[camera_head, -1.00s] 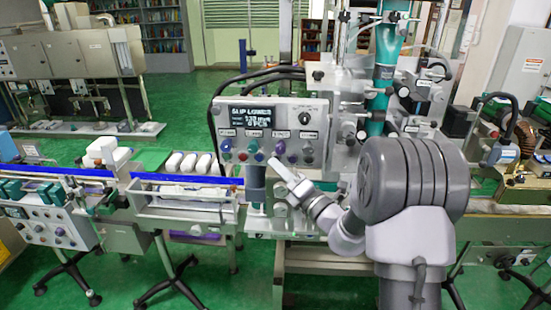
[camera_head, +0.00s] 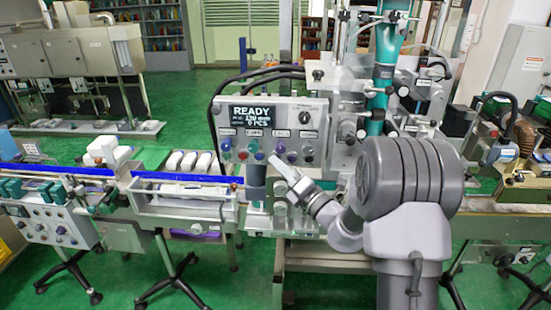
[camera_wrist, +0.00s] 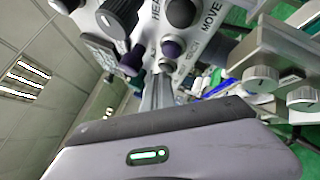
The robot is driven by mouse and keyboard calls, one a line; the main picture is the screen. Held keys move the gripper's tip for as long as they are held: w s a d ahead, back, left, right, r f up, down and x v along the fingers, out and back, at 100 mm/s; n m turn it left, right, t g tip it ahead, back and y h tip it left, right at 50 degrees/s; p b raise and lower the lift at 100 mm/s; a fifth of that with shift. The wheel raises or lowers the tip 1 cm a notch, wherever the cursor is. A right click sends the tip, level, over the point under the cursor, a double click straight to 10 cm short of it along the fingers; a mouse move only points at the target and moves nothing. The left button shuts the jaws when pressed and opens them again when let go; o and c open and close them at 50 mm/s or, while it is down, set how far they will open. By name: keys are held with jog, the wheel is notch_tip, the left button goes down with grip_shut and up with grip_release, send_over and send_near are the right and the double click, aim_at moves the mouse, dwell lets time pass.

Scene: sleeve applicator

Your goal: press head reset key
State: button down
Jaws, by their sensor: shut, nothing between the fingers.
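The control panel (camera_head: 285,125) of the sleeve applicator faces me, with a lit display (camera_head: 252,114) reading READY, 130 mm and 0 PCS. Labels beginning HEA and reading MOVE show there. I cannot tell whether the tips touch a key.
A dark round knob (camera_head: 304,122) is on the panel. A conveyor (camera_head: 185,180) with white packs (camera_head: 188,162) runs to the left. A teal column (camera_head: 383,75) stands behind the panel. Black cables (camera_head: 262,75) arch over the panel's top left.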

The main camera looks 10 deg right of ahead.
jog(key=shift+s, duration=0.1)
jog(key=shift+s+a, duration=0.25)
jog(key=shift+s, duration=0.45)
jog(key=s, duration=0.1)
jog(key=s+a, duration=0.1)
jog(key=s, duration=0.1)
jog(key=s+b, duration=0.1)
jog(key=shift+s+a, duration=0.3)
jog(key=shift+s, duration=0.05)
dwell(0.4)
